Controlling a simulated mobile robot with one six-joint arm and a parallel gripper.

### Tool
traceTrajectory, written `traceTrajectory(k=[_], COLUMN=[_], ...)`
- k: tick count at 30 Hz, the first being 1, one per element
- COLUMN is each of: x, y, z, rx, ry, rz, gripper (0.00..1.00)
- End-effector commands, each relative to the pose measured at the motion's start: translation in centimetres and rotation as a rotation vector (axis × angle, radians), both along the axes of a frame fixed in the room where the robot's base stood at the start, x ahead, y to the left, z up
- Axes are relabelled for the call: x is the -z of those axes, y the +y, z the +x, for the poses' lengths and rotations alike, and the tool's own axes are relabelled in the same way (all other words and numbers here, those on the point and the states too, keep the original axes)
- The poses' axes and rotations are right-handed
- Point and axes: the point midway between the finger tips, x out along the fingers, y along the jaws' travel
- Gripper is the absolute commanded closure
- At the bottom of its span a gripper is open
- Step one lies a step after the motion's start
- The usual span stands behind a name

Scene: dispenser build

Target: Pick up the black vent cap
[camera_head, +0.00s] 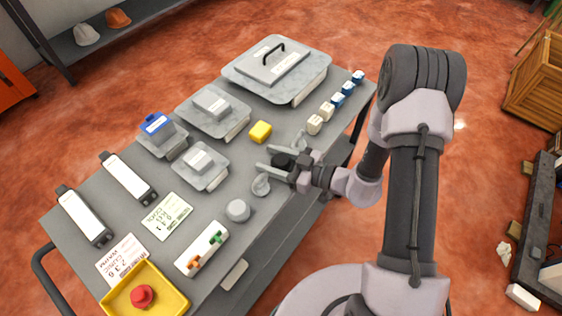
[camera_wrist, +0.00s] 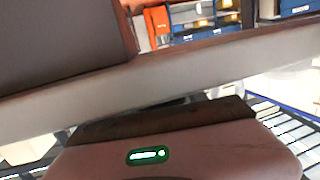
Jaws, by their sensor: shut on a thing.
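The black vent cap (camera_head: 282,160) is a small dark piece between the two grey fingers of my gripper (camera_head: 265,158) in the head view. My gripper is shut on it, over the right side of the grey cart top. The fingers point left and hide part of the cap. I cannot tell its height above the cart. In the wrist view, my gripper's parts fill much of the picture, and I cannot make out the cap surely.
On the cart (camera_head: 285,225), a grey knob (camera_head: 261,185) lies just below the fingers. A round grey cap (camera_head: 237,210) is further down, a yellow block (camera_head: 260,132) above. Several cream and blue blocks (camera_head: 341,100) line the right edge. Grey lidded boxes (camera_head: 213,108) stand to the left.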

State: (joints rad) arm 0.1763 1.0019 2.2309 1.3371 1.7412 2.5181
Motion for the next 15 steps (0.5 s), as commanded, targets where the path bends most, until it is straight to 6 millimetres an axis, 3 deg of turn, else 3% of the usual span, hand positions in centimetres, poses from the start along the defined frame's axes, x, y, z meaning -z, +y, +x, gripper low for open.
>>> traceTrajectory(k=[7, 15], x=[-0.5, -7.6], y=[0.0, 0.0], z=[0.0, 0.0], rx=[0.0, 0.0], ry=[-0.001, -0.003], rz=[0.0, -0.001], gripper=[0.99, 0.99])
